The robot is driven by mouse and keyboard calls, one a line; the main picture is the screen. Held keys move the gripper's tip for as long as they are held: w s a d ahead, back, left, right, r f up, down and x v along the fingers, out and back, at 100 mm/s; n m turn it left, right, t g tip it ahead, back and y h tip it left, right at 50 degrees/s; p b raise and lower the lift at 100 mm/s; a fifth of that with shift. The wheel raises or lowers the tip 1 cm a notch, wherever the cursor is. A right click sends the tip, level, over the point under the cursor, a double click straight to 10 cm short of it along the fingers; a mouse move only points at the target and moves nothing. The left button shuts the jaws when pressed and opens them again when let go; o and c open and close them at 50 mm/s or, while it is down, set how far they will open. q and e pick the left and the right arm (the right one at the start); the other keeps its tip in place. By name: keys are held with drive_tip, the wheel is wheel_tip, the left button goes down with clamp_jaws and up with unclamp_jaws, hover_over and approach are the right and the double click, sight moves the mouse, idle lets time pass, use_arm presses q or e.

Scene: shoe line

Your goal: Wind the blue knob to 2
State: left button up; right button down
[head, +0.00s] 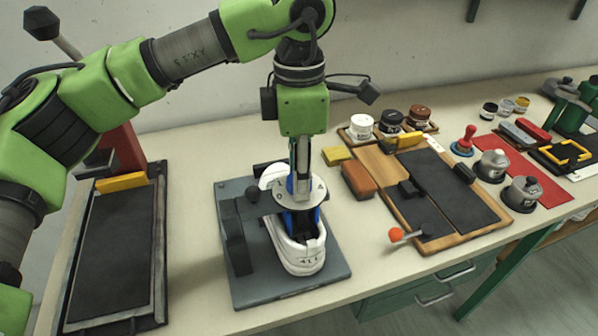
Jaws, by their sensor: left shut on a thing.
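The blue knob (290,185) sits on a pale round dial (275,200) with small marks, on a shoe stretcher in the middle of the table. My left gripper (300,176) points straight down over the dial and is shut on the blue knob, hiding much of it. The dial's numbers and the knob's pointer are too small and covered to read. A white shoe (302,258) is under the dial, on the dark grey base plate (258,293), with blue parts showing at its opening. My right gripper is not in view.
A dark-topped tray (161,270) stands at the left. To the right are a brown brush block (358,180), a yellow block (337,155), a wooden board (417,218) with dark pads, and an orange-ended lever (396,235). Jars and tins stand farther back and right.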

use_arm(q)
drive_tip(key=o, duration=1.1)
drive_tip(key=shift+r, duration=0.15)
wheel_tip(320, 180, up, 12)
drive_tip(key=shift+f, duration=0.1)
